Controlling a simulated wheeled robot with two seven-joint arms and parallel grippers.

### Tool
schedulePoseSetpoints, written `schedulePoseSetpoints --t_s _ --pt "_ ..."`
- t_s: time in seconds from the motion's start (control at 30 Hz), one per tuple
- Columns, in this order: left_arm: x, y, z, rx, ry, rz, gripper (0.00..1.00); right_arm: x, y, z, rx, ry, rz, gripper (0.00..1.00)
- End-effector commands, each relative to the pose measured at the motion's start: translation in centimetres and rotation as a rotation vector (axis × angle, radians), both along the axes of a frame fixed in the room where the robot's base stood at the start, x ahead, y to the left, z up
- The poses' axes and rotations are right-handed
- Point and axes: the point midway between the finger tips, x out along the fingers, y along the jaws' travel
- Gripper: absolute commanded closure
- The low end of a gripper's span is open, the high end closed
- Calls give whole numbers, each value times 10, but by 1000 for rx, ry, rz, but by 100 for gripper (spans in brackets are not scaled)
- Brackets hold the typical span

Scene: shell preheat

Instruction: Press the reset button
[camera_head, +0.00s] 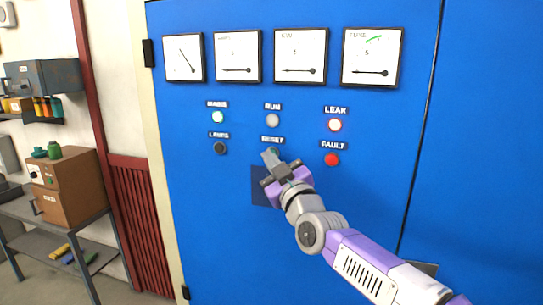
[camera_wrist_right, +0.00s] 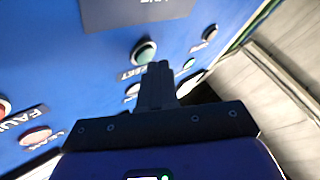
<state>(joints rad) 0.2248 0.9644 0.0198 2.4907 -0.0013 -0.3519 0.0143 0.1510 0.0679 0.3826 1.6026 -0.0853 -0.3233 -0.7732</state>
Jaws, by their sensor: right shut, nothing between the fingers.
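The RESET label (camera_head: 272,140) is on the blue cabinet, with a green button (camera_wrist_right: 144,53) beside its label in the wrist view. My left gripper is in neither view.
Around it are the RUN lamp (camera_head: 272,120), a black LAMPS knob (camera_head: 220,148), the red FAULT lamp (camera_head: 332,159) and the LEAK lamp (camera_head: 335,125). Several gauges line the top. A grey bench (camera_head: 60,210) with a brown box (camera_head: 68,187) stands at left.

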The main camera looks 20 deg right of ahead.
Motion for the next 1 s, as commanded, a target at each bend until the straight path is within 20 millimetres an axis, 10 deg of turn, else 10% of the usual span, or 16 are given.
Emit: schedulePoseSetpoints --t_s 1.0 --pt "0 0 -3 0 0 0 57 7 -4 0 0 1 0 100"
